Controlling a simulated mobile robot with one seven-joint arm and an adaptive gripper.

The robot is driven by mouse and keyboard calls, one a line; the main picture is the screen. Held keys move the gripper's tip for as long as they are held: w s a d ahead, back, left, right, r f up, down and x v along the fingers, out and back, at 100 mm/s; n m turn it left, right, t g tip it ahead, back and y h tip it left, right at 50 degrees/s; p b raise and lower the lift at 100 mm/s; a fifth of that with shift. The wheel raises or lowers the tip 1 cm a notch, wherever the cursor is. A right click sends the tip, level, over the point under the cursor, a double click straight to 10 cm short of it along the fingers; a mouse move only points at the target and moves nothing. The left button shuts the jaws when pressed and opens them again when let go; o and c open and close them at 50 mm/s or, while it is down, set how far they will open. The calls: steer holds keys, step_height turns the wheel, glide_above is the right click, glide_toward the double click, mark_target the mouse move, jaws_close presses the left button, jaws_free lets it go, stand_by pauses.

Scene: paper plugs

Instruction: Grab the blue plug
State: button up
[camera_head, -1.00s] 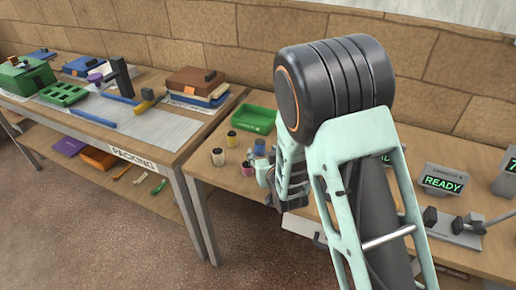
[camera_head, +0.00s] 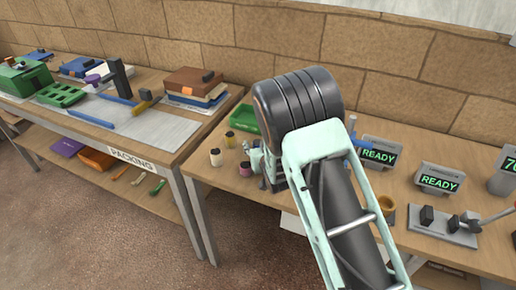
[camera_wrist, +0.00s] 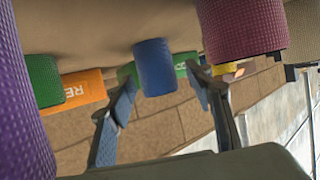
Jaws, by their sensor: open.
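The blue plug (camera_wrist: 155,67) stands near the middle of the wrist view, a ribbed cylinder. It lies between the two spread fingers of my gripper (camera_wrist: 162,84), with a gap on either side. My gripper is open and holds nothing; how deep the plug sits between the fingers I cannot tell. In the head view my arm hides the blue plug and most of my gripper.
A purple plug (camera_wrist: 22,100) and a magenta one (camera_wrist: 243,28) stand close on either side in the wrist view. A green plug (camera_wrist: 44,80) and an orange box (camera_wrist: 83,88) are beyond. In the head view, a green tray (camera_head: 243,118) sits behind.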

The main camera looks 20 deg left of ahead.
steer(key=shift+c, duration=0.7)
steer(key=c, duration=1)
steer(key=shift+o, duration=0.2)
